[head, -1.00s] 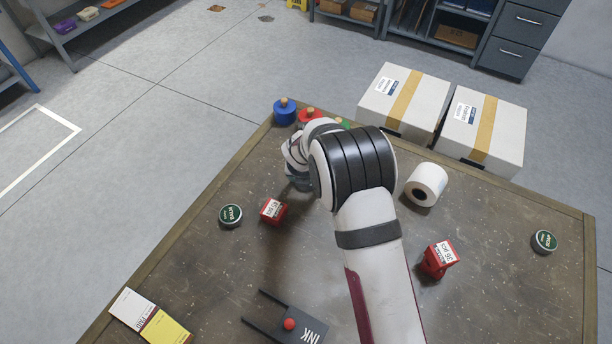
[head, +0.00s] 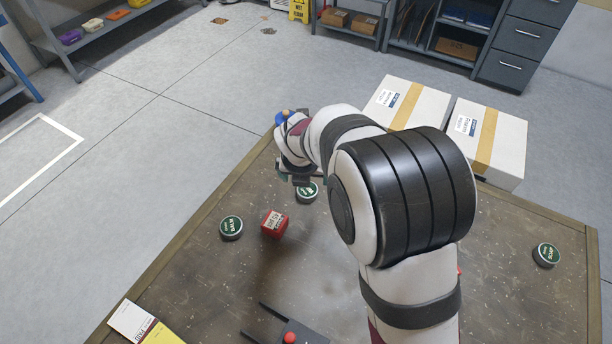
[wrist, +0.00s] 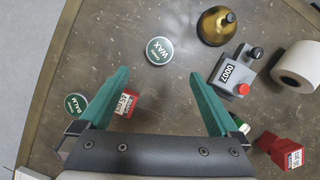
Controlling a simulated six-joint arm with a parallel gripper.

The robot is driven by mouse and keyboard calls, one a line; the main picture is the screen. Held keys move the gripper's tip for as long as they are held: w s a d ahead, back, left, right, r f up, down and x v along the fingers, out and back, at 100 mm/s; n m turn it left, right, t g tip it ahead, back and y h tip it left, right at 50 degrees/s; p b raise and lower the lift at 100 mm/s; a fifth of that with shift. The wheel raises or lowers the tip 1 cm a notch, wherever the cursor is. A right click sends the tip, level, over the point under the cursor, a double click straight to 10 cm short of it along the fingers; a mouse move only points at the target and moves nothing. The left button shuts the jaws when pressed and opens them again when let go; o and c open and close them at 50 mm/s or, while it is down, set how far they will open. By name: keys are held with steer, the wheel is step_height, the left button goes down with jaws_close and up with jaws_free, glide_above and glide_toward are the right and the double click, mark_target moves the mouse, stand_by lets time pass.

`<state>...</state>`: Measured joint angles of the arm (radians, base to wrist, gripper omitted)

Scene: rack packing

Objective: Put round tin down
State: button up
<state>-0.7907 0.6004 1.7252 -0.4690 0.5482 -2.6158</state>
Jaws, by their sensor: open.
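A round tin with a dark green lid marked WAX (wrist: 159,51) lies flat on the table, label up. In the head view this tin (head: 307,191) shows just below my gripper (head: 299,179). My gripper (wrist: 160,76) is open, with nothing between its green fingers. The tin is beyond the fingertips in the wrist view, apart from both. A second round tin, marked BALM (head: 231,228), stands to the left; it also shows beside the left finger in the wrist view (wrist: 76,103). A third green-lidded tin (head: 546,255) stands at the far right.
A red labelled box (head: 274,224) sits right of the BALM tin. The wrist view shows a brass dome (wrist: 213,27), a grey numbered device (wrist: 232,72), a paper roll (wrist: 301,65) and another red box (wrist: 284,150) to the right. White cartons (head: 412,101) stand beyond the table.

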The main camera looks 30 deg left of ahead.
steer(key=s+d+r+m+g+h, duration=0.15)
steer(key=d+r+m, duration=0.25)
steer(key=d+m, duration=0.45)
steer(key=s+d+r+m, duration=0.2)
steer(key=d+r+m, duration=0.2)
steer(key=d+m, duration=0.45)
steer(key=s+d+r+m+g, duration=0.1)
steer(key=s+d+m, duration=0.5)
steer(key=s+m, duration=0.4)
steer(key=s+d+r+m+g+y, duration=0.1)
steer(key=s+d+m, duration=0.5)
steer(key=s+m, duration=0.5)
steer(key=m, duration=0.8)
steer(key=shift+d+r+g, duration=0.25)
steer(key=shift+d+g, duration=0.05)
steer(key=shift+g, duration=0.05)
